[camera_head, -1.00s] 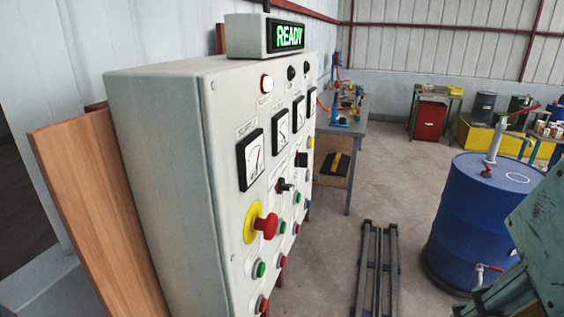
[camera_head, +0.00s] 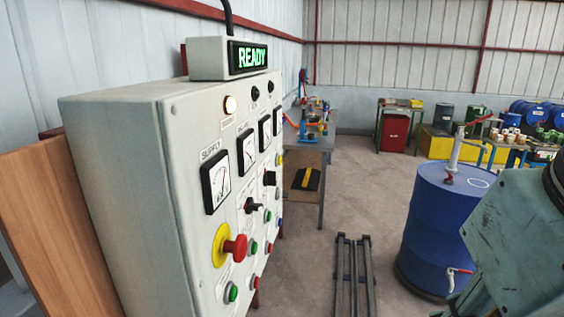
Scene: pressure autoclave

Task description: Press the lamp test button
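The grey control panel (camera_head: 125,170) stands at the left, its front seen at a steep angle. On the front are a red mushroom button on a yellow ring (camera_head: 235,247), green buttons (camera_head: 231,293), red buttons (camera_head: 267,248), black knobs (camera_head: 253,206) and a blue button (camera_head: 279,223). One lamp at the top (camera_head: 230,105) is lit; the dark lamps (camera_head: 255,93) beside it are unlit. The labels are too small to read, so I cannot tell which one is the lamp test button. My gripper is not in view.
A blue drum (camera_head: 436,230) with a pump stands at the right. Metal rails (camera_head: 354,275) lie on the floor between. A workbench (camera_head: 308,150) is behind the panel. Part of my arm (camera_head: 520,245) shows at the right edge.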

